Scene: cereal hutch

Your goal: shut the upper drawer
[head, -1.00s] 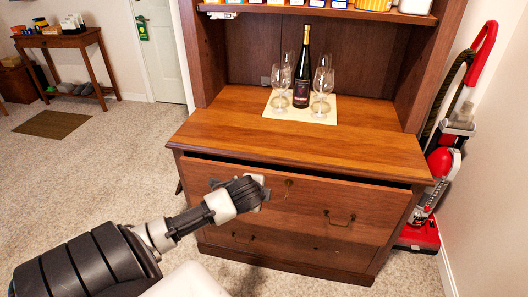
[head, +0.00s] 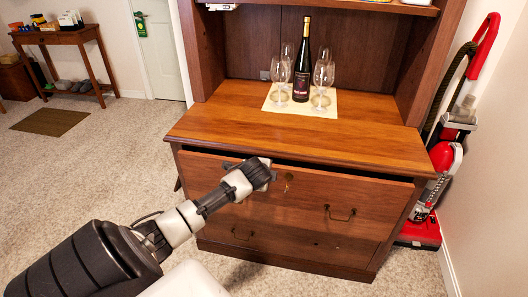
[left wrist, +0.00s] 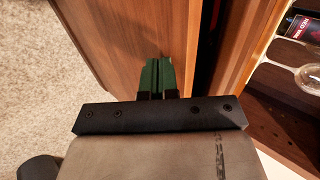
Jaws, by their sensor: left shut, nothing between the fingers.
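The upper drawer (head: 310,198) of the wooden hutch stands slightly out, with a dark gap between its top edge and the hutch top. My left gripper (head: 270,173) is shut and empty at the upper middle of the drawer front. In the left wrist view the shut green fingers (left wrist: 157,75) point at the drawer front (left wrist: 120,40), beside the dark gap; I cannot tell whether they touch. My right gripper is not in view.
A wine bottle (head: 301,70) and several glasses stand on a cream mat (head: 328,111) on the hutch top (head: 220,118). The lower drawer (head: 290,245) looks shut. A red vacuum cleaner (head: 420,232) stands at right. Carpet is free at left.

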